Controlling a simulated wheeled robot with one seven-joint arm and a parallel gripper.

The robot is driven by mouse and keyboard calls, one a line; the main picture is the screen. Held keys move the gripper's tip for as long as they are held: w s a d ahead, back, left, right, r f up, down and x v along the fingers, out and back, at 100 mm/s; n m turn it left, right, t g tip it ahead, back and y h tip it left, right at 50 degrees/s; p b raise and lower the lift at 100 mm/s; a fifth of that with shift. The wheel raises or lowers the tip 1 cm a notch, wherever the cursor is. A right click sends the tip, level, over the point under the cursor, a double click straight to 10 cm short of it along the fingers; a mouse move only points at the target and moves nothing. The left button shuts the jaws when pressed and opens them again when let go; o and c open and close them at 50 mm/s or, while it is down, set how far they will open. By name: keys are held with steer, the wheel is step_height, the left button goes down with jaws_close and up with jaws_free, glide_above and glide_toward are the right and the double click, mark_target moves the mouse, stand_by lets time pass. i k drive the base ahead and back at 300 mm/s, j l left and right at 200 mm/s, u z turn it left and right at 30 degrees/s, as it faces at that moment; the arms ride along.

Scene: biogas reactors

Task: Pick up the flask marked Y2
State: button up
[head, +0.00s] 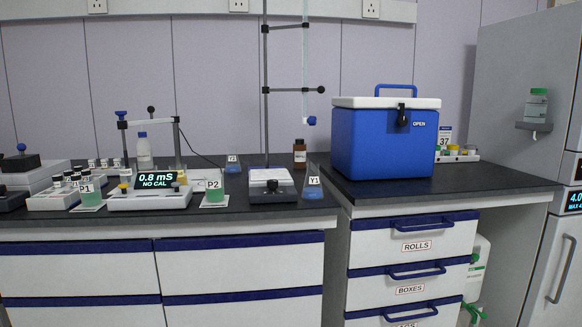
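A small flask with a label that seems to read Y2 (233,167) stands at the back of the dark bench top, left of the burette stand. It looks bluish at its base and is small in the picture. A similar flask marked Y1 (314,192) stands nearer the front edge, right of the stand. Flasks with green liquid marked P1 (90,198) and P2 (214,195) stand near the front on the left. My gripper is not in view.
The burette stand (266,110) and its white base unit (271,188) stand right of Y2. A meter reading 0.8 mS (156,190) stands front left. A brown bottle (299,155) and a blue cooler (385,138) are to the right. Drawers (410,246) lie below.

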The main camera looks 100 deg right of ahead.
mark_target(233, 165)
steer(key=k+z, duration=0.15)
steer(key=z, duration=0.3)
steer(key=k+l+z, duration=0.1)
steer(key=z, duration=0.4)
steer(key=k+l+z, duration=0.1)
steer(key=z, duration=0.35)
steer(key=l+z, duration=0.1)
steer(key=z, duration=1.5)
